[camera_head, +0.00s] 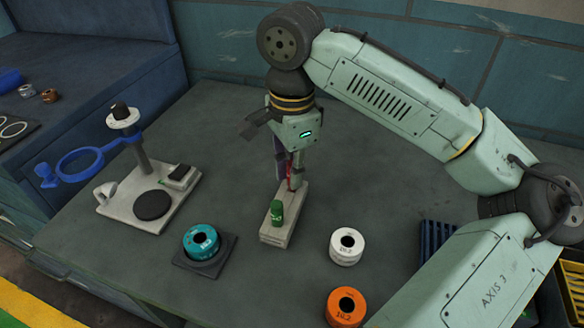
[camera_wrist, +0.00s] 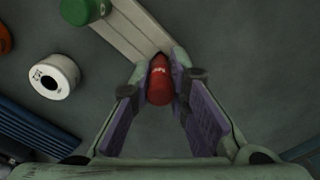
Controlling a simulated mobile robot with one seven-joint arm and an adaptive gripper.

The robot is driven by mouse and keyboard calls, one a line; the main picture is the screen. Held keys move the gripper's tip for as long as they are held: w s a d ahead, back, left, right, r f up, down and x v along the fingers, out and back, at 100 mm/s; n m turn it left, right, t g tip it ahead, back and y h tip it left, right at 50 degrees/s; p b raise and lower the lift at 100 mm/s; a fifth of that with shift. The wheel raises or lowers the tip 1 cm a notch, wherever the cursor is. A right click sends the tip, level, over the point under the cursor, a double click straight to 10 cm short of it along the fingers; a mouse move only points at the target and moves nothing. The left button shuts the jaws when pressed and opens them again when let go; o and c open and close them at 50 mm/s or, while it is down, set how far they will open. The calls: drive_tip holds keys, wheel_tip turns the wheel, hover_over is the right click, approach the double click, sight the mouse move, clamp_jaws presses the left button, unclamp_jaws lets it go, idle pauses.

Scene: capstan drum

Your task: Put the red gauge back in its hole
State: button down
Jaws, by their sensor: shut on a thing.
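The red gauge (camera_wrist: 160,80) is a small red cylinder held between my gripper's purple pads in the wrist view. In the head view only a thin red strip of the gauge (camera_head: 296,179) shows between the fingers. My gripper (camera_head: 289,180) points down over the back end of a pale block (camera_head: 276,233). The block (camera_wrist: 136,30) and green gauge (camera_wrist: 82,10) also show in the wrist view. The hole is hidden, and I cannot tell whether the red gauge is in it.
A teal ring (camera_head: 201,242) sits on a dark square base at front left. A white ring (camera_head: 346,247) and an orange ring (camera_head: 345,307) lie to the right. A stand with a blue hoop (camera_head: 150,190) is at left. A blue slotted tray (camera_head: 436,240) is at right.

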drive_tip(key=shift+f, duration=0.6)
idle(0.7)
drive_tip(key=shift+f+p, duration=0.15)
drive_tip(key=shift+p, duration=0.4)
idle(0.9)
drive_tip(key=c, duration=1.5)
unclamp_jaws()
drive_tip(key=shift+o, duration=0.2)
wheel_tip(320, 180, up, 12)
